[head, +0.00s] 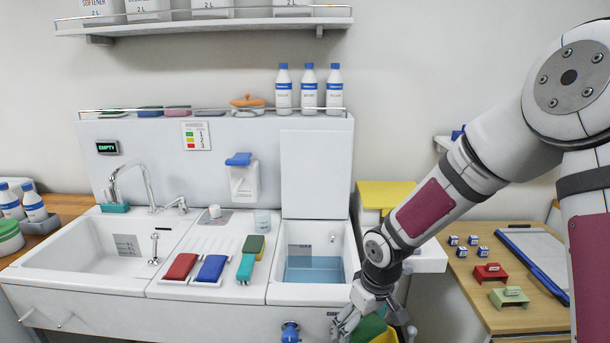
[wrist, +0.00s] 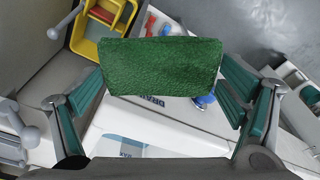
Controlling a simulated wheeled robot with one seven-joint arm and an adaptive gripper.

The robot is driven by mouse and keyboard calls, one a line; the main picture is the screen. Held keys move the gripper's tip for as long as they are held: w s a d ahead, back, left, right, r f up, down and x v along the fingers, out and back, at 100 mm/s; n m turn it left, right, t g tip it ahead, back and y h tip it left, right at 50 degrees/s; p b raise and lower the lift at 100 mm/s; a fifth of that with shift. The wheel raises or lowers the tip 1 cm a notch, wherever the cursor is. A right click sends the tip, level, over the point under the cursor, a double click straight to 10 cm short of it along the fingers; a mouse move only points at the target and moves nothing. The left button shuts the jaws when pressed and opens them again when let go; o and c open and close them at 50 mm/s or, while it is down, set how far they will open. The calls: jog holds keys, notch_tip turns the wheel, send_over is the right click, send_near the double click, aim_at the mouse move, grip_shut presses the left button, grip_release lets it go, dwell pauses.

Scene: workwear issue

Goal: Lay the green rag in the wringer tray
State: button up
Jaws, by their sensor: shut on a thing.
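The green rag (wrist: 160,66) is a folded rectangular cloth, held flat between the teal-lined fingers of my gripper (wrist: 160,98) in the wrist view. In the head view my gripper (head: 376,325) is low, in front of the sink unit's right end, with part of the green rag (head: 368,329) showing between its fingers. A yellow container (wrist: 88,48) with compartments lies beyond the rag at upper left in the wrist view; part of it is hidden. Its yellow edge (head: 388,338) shows below my gripper in the head view. I cannot tell for sure which part is the wringer tray.
A water-filled basin (head: 285,292) with a raised lid is left of my arm. A blue valve (head: 290,332) sticks out from the front. A wooden table (head: 480,312) stands at right.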

aim_at(386, 330)
jog(key=s+d+m, duration=0.1)
jog(key=d+m, duration=0.4)
jog(key=d, duration=0.1)
jog(key=shift+m+h, duration=0.4)
jog(key=shift+m, duration=0.1)
jog(key=w+f+b, duration=0.2)
jog(key=f+b, duration=0.1)
jog(key=w+f+b, duration=0.1)
jog(key=f, duration=0.1)
jog(key=shift+d+f+b, duration=0.1)
jog(key=shift+d+b, duration=0.05)
jog(key=shift+b, duration=0.25)
